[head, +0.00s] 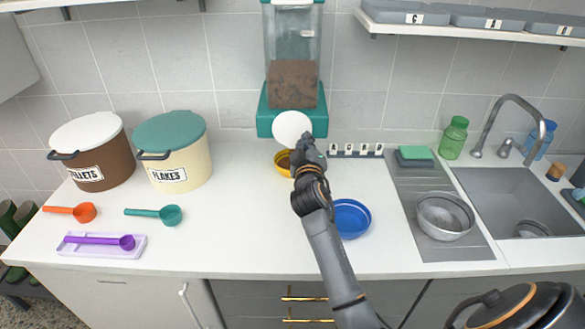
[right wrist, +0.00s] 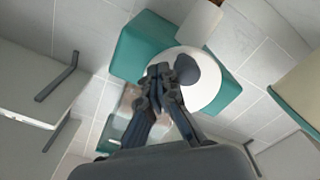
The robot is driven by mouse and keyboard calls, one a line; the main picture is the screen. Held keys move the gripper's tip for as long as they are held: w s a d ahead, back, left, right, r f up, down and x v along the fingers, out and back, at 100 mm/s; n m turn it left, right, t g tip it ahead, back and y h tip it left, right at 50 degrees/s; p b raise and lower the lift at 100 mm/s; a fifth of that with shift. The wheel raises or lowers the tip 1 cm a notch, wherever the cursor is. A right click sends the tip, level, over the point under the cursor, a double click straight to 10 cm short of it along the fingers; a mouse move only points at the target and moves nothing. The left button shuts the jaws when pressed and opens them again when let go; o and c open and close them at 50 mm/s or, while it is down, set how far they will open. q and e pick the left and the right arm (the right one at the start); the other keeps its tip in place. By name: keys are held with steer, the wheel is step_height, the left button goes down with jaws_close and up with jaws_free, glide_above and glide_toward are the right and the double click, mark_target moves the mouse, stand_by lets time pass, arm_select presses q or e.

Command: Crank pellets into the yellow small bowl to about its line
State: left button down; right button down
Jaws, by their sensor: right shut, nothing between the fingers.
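The teal dispenser (head: 265,122) stands against the back wall, with brown pellets (head: 293,84) in its clear hopper. A white round disc (head: 291,127) is on its front. The yellow small bowl (head: 281,164) sits below the disc, with brown material visible inside; my right gripper hides part of it, and its line cannot be made out. My right gripper (head: 306,146) is shut and empty at the disc's lower right. In the right wrist view its fingers (right wrist: 160,76) overlap the disc (right wrist: 205,92); contact cannot be told. My left gripper is out of view.
A blue bowl (head: 351,218) stands right of my right arm; a metal bowl (head: 444,214) is on the grey drainboard beside the sink. Two lidded bins (head: 104,168) (head: 183,168) and several scoops are at left. The counter's left-centre is clear.

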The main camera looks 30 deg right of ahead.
mark_target(296, 143)
steer(key=shift+f, duration=0.35)
steer(key=shift+w+a+f+b, duration=0.2)
steer(key=shift+a+f+b, duration=0.15)
steer(key=shift+b, duration=0.2)
steer(key=shift+w+a+f+b, duration=0.15)
steer(key=shift+a+f+b, duration=0.1)
steer(key=shift+f+b, duration=0.25)
steer(key=shift+w+r, duration=0.1)
steer(key=shift+w+a+f+b, duration=0.1)
steer(key=shift+a+f+b, duration=0.15)
steer(key=shift+b, duration=0.15)
steer(key=shift+w+a, duration=0.15)
steer(key=shift+a, duration=0.05)
steer(key=shift+w+a+f+b, duration=0.1)
steer(key=shift+a+b, duration=0.1)
steer(key=shift+b, duration=0.1)
